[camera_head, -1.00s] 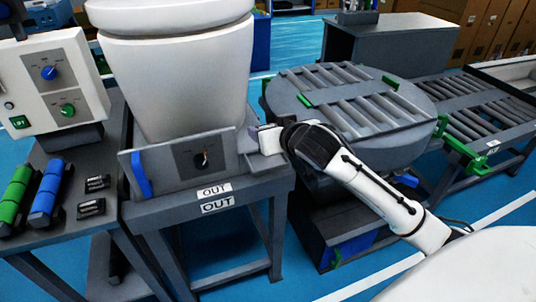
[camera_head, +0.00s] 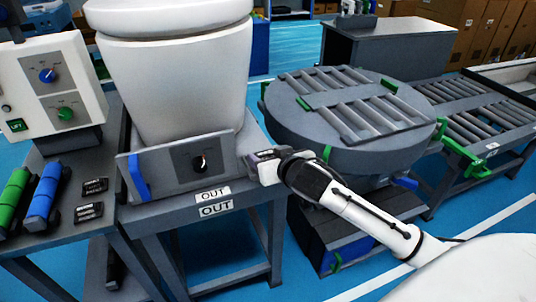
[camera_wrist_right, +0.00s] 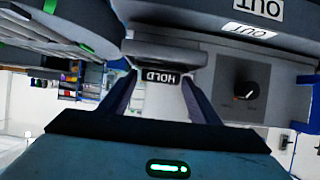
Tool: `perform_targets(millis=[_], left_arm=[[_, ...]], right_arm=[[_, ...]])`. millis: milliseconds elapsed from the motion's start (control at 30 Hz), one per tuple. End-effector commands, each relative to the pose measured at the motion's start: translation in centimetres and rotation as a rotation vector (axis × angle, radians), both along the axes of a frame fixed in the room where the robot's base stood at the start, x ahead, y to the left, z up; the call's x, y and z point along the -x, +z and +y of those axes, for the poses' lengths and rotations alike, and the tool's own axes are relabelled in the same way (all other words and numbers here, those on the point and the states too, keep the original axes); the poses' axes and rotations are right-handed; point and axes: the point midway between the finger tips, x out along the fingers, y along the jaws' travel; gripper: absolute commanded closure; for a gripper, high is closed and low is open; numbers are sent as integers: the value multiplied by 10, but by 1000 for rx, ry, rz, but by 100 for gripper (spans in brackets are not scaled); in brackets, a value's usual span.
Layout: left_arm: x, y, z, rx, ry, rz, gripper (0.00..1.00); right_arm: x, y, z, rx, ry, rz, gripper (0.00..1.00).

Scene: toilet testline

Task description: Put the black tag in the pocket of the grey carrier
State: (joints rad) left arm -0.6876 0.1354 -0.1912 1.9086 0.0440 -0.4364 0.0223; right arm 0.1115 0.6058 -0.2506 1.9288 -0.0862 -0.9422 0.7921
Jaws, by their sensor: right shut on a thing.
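The grey carrier (camera_head: 178,172) stands under the white toilet, with a knob and a blue handle on its front. My right gripper (camera_head: 256,158) is at the right end of the carrier. In the right wrist view it is shut on the black tag (camera_wrist_right: 160,77), which reads HOLD upside down between the fingertips. A grey block (camera_wrist_right: 165,52), possibly the pocket, shows directly behind the tag in that view. I cannot tell whether the tag is inside the pocket or only in front of it. My left gripper is not in view.
Two small black plates (camera_head: 95,186) lie on the left table beside green and blue cylinders (camera_head: 45,188). A control box (camera_head: 50,85) stands behind them. Blue floor is clear at the front.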

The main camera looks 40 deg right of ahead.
Motion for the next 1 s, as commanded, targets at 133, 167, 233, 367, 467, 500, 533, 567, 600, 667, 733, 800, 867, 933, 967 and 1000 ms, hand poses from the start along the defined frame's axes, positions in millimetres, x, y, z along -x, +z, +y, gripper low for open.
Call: perform_targets(millis=[133,167,233,367,467,500,533,567,600,667,733,800,867,933,967,1000], left_arm=[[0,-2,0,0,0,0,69],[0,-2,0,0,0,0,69],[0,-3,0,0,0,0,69],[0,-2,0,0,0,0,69],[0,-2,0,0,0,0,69],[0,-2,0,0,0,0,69],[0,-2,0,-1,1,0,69],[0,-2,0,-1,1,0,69],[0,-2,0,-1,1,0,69],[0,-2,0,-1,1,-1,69],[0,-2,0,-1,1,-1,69],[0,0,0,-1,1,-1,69],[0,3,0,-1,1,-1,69],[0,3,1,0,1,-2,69],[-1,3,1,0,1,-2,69],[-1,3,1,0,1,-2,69]], right_arm=[[0,-5,0,0,0,0,64],[0,-6,0,0,0,0,64],[0,-8,0,1,0,-1,64],[0,-7,0,1,0,-1,36],[0,-7,0,1,0,-1,24],[0,-7,0,1,0,-1,24],[0,-7,0,1,0,-1,24],[0,-7,0,1,0,-1,24],[0,-7,0,1,0,-1,24],[0,-7,0,1,0,-1,24],[0,-6,0,1,0,-1,24],[0,-1,0,1,0,-2,24],[0,6,0,2,0,-3,24],[7,8,2,-1,2,1,24],[11,10,4,-1,3,0,24],[19,14,5,-1,3,1,24]])
